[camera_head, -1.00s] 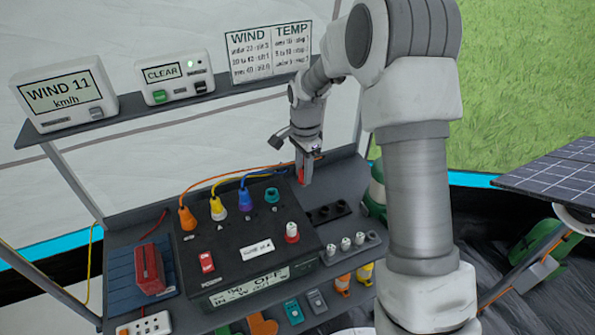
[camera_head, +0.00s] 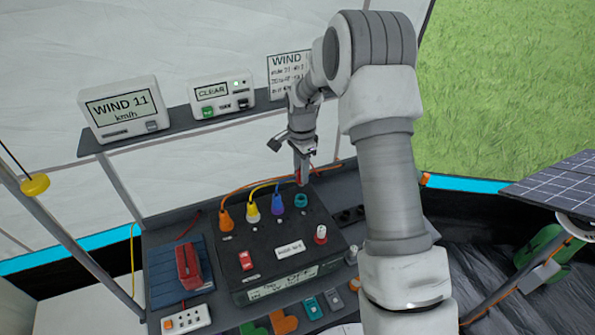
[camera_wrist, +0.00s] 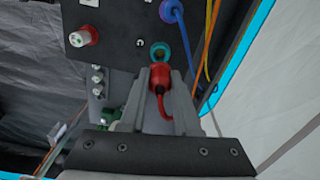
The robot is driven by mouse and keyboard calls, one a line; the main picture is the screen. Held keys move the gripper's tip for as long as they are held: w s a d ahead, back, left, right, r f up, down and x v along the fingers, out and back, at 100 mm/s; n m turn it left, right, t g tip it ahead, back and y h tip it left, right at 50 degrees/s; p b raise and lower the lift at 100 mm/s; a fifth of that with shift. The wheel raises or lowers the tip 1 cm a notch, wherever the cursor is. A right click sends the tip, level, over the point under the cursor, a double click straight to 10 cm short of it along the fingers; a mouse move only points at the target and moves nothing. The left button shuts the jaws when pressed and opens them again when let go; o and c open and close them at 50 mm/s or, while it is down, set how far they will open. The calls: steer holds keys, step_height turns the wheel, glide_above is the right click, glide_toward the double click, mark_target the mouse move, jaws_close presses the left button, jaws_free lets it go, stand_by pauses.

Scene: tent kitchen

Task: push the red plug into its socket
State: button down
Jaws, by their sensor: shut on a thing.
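The red plug (camera_wrist: 160,76) is between the two fingers of my gripper (camera_wrist: 160,85), which is shut on it; its red cord curls back below it. In the wrist view the plug's front end is at the lower edge of the teal-ringed socket (camera_wrist: 160,50). I cannot tell whether they touch. In the head view my gripper (camera_head: 302,178) is just behind the teal socket (camera_head: 301,200) on the black panel box (camera_head: 285,222). The red plug is mostly hidden by the fingers there.
Orange (camera_head: 226,217), yellow (camera_head: 252,211) and blue (camera_head: 277,206) plugs with cords sit in a row left of the teal socket. A red-and-white knob (camera_head: 320,235) stands in front of it. A shelf (camera_head: 180,131) with displays is behind.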

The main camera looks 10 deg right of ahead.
mark_target(301, 185)
steer(key=shift+f+b, duration=1.05)
steer(key=shift+f, duration=1.1)
steer(key=shift+b, duration=0.5)
steer(key=shift+f+b, duration=1.1)
steer(key=shift+f, duration=0.35)
stand_by(0.5)
steer(key=c, duration=0.6)
jaws_free()
steer(key=shift+o, duration=0.2)
